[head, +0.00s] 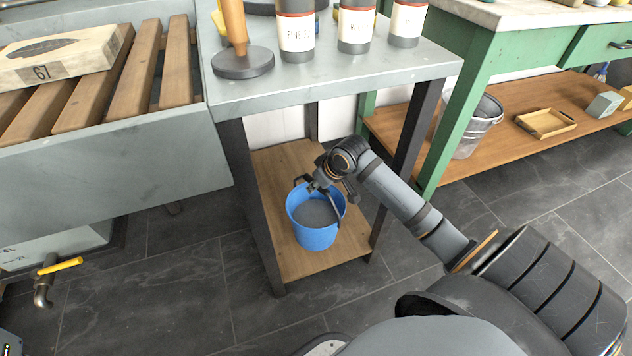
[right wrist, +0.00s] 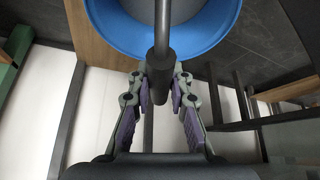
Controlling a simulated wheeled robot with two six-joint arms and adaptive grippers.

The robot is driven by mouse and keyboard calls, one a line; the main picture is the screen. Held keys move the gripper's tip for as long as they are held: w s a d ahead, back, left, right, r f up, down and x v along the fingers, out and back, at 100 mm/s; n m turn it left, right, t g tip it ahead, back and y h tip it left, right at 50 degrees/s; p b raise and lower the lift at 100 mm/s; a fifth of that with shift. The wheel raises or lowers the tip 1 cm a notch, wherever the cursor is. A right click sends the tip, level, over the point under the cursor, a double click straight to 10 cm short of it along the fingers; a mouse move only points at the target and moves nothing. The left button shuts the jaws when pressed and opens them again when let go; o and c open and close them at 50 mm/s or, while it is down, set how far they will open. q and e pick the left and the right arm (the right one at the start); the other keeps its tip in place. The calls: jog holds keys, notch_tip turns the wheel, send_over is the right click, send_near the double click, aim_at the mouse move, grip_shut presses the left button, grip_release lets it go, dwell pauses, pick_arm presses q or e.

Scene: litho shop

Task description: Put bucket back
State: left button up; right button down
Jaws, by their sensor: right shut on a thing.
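A blue bucket (head: 318,238) with grey contents is at the lower wooden shelf (head: 275,165) of the grey stand, upright or nearly so. I cannot tell whether its base rests on the shelf or hangs just above it. My right gripper (head: 328,186) reaches in from the right over the bucket's rim. In the right wrist view, my right gripper (right wrist: 160,88) is shut on the dark grip of the bucket's handle (right wrist: 162,50), with the blue rim (right wrist: 118,40) beyond it. My left gripper is out of view.
The stand's top (head: 350,78) and dark legs frame the shelf closely. Bottles (head: 297,30) and a wooden-handled tool (head: 240,62) stand on top. A metal bucket (head: 478,128) and a wooden tray (head: 545,123) sit on the green bench's lower shelf. Floor in front is clear.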

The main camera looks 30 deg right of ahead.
notch_tip(320, 180, down, 5)
jog(key=b, duration=0.3)
jog(key=shift+w, duration=0.15)
jog(key=c, duration=1.6)
grip_release()
jog(key=shift+f, duration=0.25)
jog(key=o, duration=0.4)
jog(key=shift+r, duration=0.1)
